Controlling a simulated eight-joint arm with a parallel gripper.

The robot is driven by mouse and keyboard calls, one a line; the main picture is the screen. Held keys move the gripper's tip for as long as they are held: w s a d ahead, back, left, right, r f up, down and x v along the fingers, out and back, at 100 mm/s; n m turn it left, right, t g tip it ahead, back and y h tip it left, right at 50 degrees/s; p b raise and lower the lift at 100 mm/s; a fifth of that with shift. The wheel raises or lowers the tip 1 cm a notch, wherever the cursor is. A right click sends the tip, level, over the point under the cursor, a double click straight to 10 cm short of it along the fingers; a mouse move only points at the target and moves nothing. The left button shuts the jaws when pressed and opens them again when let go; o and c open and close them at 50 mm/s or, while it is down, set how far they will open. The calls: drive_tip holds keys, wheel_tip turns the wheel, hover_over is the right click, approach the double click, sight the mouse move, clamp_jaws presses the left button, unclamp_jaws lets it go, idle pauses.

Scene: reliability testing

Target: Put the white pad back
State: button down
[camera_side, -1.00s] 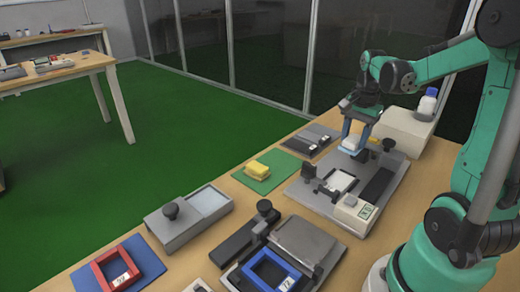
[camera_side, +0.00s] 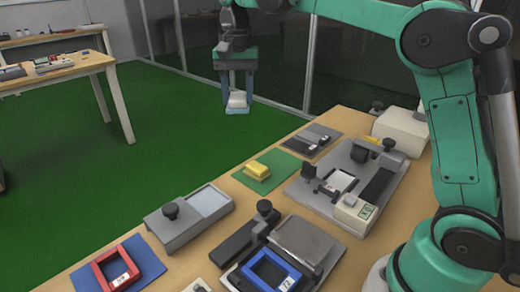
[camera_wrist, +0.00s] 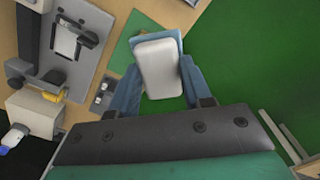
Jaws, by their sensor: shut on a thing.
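The white pad (camera_side: 237,99) is held between the blue fingers of my gripper (camera_side: 237,106), in the air to the left of the test device and above the far edge of the table in the side view. In the wrist view the white pad (camera_wrist: 158,68) lies between the two fingers of my gripper (camera_wrist: 160,85), with a pale blue edge showing behind it. A yellow sponge-like block (camera_side: 257,169) rests on a green mat (camera_side: 283,180). A grey test device (camera_side: 316,203) stands at the right of the table.
A grey box with a black knob (camera_side: 178,235), a red frame (camera_side: 101,282) on a blue mat and a blue frame (camera_side: 247,264) stand nearer the front. A dark grey tray (camera_side: 322,137) lies behind the green mat. A white box (camera_side: 402,130) stands at the back right.

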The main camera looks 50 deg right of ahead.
drive_tip(key=shift+w+a, duration=0.1)
drive_tip(key=shift+a, duration=0.4)
approach(239, 190)
wheel_tip(239, 190, down, 5)
drive_tip(key=shift+f, duration=0.2)
drive_tip(key=shift+f, duration=0.35)
drive_tip(key=shift+c, duration=1.9)
unclamp_jaws()
